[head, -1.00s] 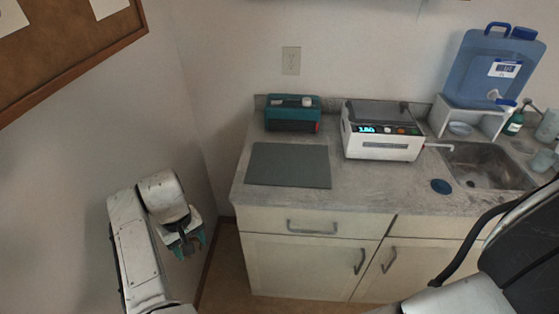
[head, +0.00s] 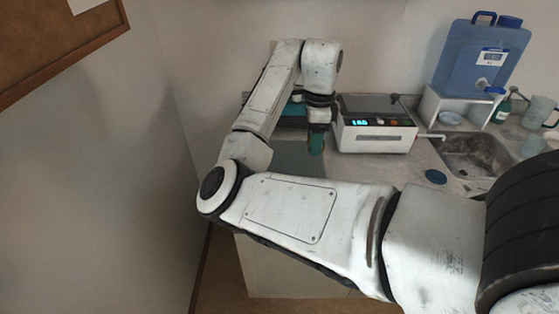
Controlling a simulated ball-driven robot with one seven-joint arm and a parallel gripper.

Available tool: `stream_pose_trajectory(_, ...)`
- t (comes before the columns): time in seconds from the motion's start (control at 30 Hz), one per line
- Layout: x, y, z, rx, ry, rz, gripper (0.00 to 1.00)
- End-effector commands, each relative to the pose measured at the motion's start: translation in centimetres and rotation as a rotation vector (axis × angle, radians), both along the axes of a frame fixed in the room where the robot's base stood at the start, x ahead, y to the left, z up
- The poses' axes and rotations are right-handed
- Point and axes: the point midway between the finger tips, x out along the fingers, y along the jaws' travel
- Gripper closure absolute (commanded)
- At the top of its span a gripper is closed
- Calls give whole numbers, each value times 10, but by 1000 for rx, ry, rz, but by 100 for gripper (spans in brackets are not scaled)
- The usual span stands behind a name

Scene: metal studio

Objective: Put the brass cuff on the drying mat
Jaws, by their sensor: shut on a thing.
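The grey drying mat (head: 296,158) lies on the counter, with its left and front parts hidden by my arm. My gripper (head: 316,147) points down over the right part of the mat, close above it. Only one teal finger shows clearly. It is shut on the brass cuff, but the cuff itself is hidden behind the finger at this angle. I cannot tell whether the cuff touches the mat.
A teal device (head: 291,110) stands behind the mat, partly covered by my arm. A white machine with a lit display (head: 375,134) stands close right of my gripper.

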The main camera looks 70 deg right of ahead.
Motion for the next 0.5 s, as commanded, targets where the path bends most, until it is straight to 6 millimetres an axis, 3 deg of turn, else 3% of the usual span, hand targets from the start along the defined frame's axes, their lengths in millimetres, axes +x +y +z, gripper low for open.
stream_pose_trajectory(0.43,88,-12,-44,2,6,-2,72)
stream_pose_trajectory(0.5,97,-14,-61,0,6,-3,72)
